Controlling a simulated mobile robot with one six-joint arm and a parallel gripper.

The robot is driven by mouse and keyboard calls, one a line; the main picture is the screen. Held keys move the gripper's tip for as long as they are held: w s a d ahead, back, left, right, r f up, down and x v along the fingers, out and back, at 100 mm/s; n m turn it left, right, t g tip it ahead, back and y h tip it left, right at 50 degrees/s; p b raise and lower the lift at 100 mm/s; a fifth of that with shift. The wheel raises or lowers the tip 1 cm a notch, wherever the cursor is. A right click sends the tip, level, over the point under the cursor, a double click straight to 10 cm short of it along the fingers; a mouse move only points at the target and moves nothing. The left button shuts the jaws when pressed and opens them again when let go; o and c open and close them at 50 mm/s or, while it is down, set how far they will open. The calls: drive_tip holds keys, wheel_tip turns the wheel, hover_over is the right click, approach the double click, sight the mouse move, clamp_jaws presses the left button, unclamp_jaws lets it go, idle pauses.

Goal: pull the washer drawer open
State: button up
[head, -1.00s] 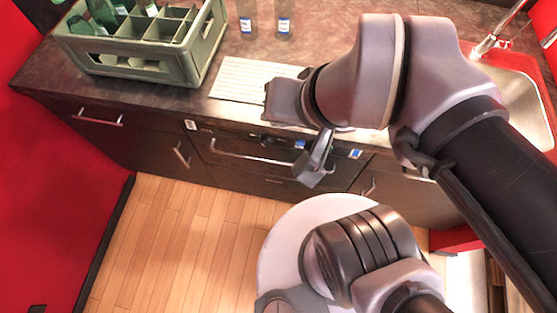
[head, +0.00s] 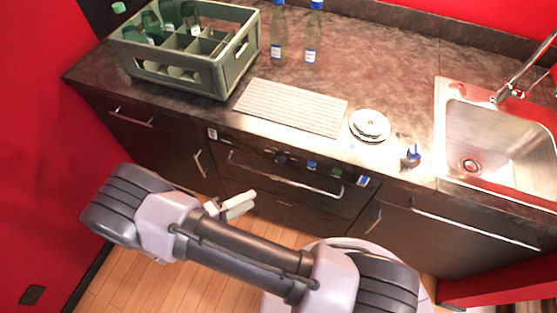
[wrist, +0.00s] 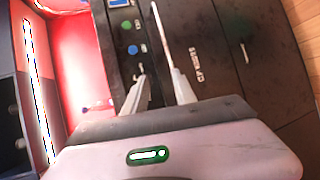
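In the wrist view the drawer front (wrist: 215,60) fills the middle and right, and the handle (wrist: 163,35) lines up with the right finger's tip. My gripper (wrist: 160,74) is open with nothing seen between its fingers. Contact with the handle cannot be told.
A green crate with bottles (head: 222,77), a ribbed board (head: 290,107), two bottles (head: 279,45), a plate stack (head: 370,124) and a small blue-topped item (head: 411,156) stand on the counter. A sink (head: 495,150) is at right. Red walls flank the counter; the wooden floor (head: 130,285) is clear.

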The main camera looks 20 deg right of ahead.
sight(285, 180)
wheel_tip(285, 180, down, 4)
drive_tip(key=f+n+t, duration=0.1)
drive_tip(key=n+t, duration=0.1)
drive_tip(key=t, duration=0.1)
drive_tip(key=b+x, duration=0.1)
drive_tip(key=x, duration=0.4)
drive_tip(key=b+x, duration=0.1)
drive_tip(key=x, duration=0.4)
drive_tip(key=b+x, duration=0.1)
drive_tip(key=x, duration=0.5)
drive_tip(key=shift+s+d, duration=0.3)
drive_tip(key=shift+d, duration=0.05)
clamp_jaws()
